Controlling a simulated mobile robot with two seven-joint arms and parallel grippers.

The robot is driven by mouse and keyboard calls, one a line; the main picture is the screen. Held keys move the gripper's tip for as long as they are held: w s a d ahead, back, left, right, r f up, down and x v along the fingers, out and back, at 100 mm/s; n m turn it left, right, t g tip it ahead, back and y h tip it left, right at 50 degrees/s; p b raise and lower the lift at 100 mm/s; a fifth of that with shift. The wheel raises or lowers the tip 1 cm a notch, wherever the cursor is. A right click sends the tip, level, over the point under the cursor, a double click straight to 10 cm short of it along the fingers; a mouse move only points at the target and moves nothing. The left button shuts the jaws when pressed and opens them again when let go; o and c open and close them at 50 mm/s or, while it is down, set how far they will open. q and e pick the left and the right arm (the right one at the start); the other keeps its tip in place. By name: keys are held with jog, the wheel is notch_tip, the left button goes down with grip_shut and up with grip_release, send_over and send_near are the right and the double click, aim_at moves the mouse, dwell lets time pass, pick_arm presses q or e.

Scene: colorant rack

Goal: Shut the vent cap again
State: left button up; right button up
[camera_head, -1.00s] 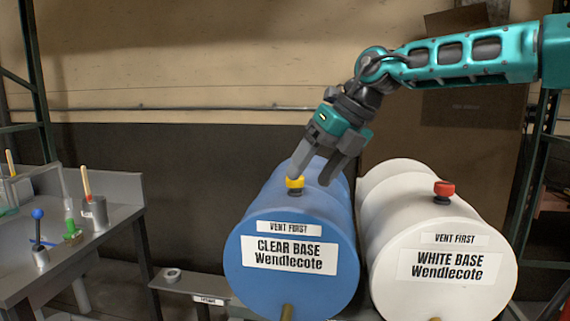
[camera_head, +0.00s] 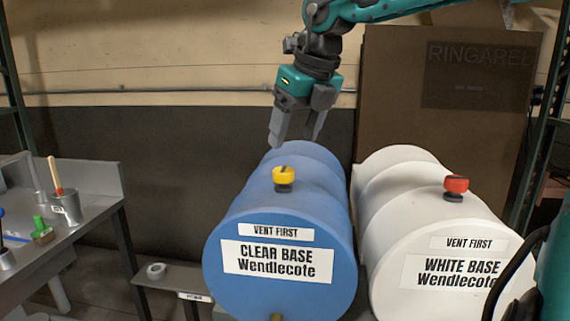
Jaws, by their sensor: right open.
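The blue drum (camera_head: 277,222) lies on its side and is labelled CLEAR BASE Wendlecote and VENT FIRST. A yellow vent cap (camera_head: 284,175) sits on a dark neck on top of it. The white drum (camera_head: 400,245) beside it, labelled WHITE BASE, carries a red vent cap (camera_head: 456,184) on a dark neck. My right gripper (camera_head: 294,142) points down above and behind the yellow cap, apart from it. Its two fingers are open with nothing between them. My left gripper is not in view.
A grey bench (camera_head: 97,215) at the left holds a metal cup (camera_head: 66,208) with a wooden-handled tool and a green-topped item (camera_head: 40,228). A brown cardboard box (camera_head: 455,110) stands behind the white drum.

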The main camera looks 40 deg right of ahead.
aim_at(284, 169)
jog(key=x, duration=0.7)
jog(key=shift+w+d+f, duration=0.1)
jog(key=shift+w+f, duration=0.1)
jog(key=shift+f, duration=0.1)
jog(key=shift+c, duration=0.3)
jog(key=c, duration=1)
